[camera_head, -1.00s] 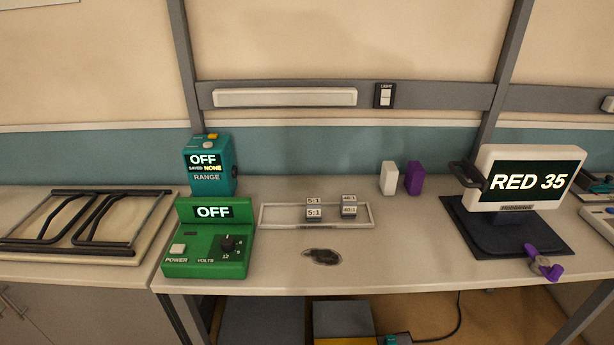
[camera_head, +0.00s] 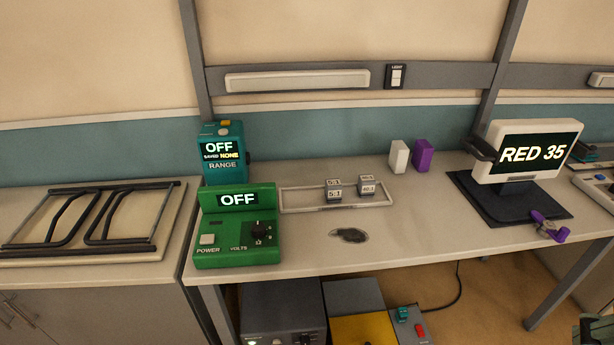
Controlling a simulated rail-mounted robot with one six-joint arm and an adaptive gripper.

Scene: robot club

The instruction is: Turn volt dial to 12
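The volt dial (camera_head: 259,229) is a small black knob on the sloped front of the green power box (camera_head: 210,257). A small number mark shows just below the knob, too small to read surely. The green box's screen (camera_head: 237,200) reads OFF. A pale POWER button (camera_head: 207,239) sits left of the dial. The box stands at the left front of the workbench.
A teal RANGE box (camera_head: 222,168) stands behind the green box. A dark patch (camera_head: 348,236) lies on the bench front.

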